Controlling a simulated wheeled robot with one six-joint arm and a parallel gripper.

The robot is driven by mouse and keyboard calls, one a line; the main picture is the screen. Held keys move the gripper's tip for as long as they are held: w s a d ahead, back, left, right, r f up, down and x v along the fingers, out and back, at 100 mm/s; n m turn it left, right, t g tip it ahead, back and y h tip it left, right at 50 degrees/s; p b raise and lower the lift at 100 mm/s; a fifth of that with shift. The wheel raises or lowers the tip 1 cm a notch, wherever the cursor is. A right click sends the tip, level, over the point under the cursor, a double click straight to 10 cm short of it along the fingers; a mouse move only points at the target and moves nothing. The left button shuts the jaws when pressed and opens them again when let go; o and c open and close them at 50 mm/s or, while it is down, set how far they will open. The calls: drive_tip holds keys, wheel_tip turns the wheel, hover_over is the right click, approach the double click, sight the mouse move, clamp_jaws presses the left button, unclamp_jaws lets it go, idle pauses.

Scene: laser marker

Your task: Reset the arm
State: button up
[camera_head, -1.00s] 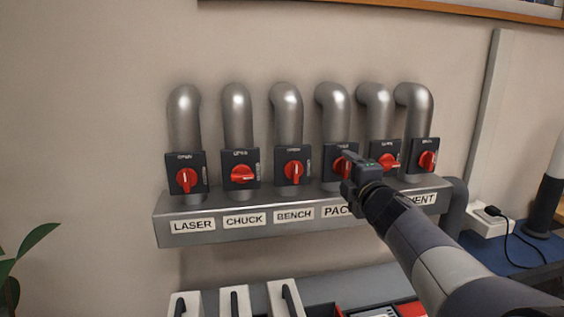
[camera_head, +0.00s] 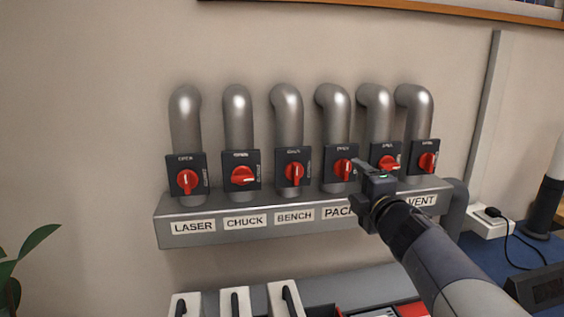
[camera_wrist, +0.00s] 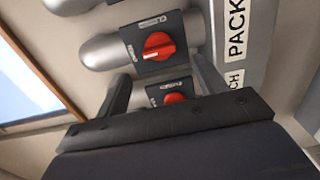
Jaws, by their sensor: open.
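My gripper (camera_head: 369,174) is raised in front of the pipe manifold, just below and left of the fifth red knob (camera_head: 387,163). Its fingers are open and nothing shows between them. The arm comes in from the lower right and hides part of the labels. In the wrist view the two fingers of my gripper (camera_wrist: 160,90) stand apart, with one red knob (camera_wrist: 158,46) beyond them and another (camera_wrist: 172,98) partly hidden behind the gripper body.
A grey manifold (camera_head: 188,240) on the wall carries several vertical pipes with red-knobbed switches. Labels include LASER, CHUCK, BENCH and VENT. White drawers or binders with black handles (camera_head: 235,303) stand below. A plant (camera_head: 25,250) is at left, a white socket box (camera_head: 487,222) at right.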

sight(347, 170)
drive_tip(key=s, duration=0.5)
drive_tip(key=shift+m, duration=0.3)
drive_tip(key=w, duration=0.7)
drive_tip(key=w+a, duration=0.1)
drive_tip(key=w, duration=0.2)
drive_tip(key=shift+w+a+r, duration=0.1)
drive_tip(key=shift+w+r, duration=0.1)
drive_tip(key=shift+w, duration=0.15)
drive_tip(key=m+p, duration=0.2)
drive_tip(key=shift+s+r+m, duration=0.1)
drive_tip(key=shift+s+m, duration=0.05)
drive_tip(key=shift+m, duration=0.15)
drive_tip(key=m+p, duration=0.5)
drive_tip(key=shift+r+m, duration=0.1)
drive_tip(key=shift+m, duration=0.3)
drive_tip(key=m+p, duration=0.2)
drive_tip(key=p, duration=0.1)
drive_tip(key=m+p, duration=0.2)
drive_tip(key=p, duration=0.1)
drive_tip(key=shift+d+m, duration=0.2)
drive_tip(key=shift+m, duration=0.2)
drive_tip(key=m+p, duration=0.3)
drive_tip(key=p, duration=0.2)
drive_tip(key=shift+p, duration=0.35)
drive_tip(key=shift+m, duration=0.4)
drive_tip(key=shift+f+m+p, duration=0.2)
drive_tip(key=shift+m+p, duration=0.1)
drive_tip(key=shift+p, duration=0.2)
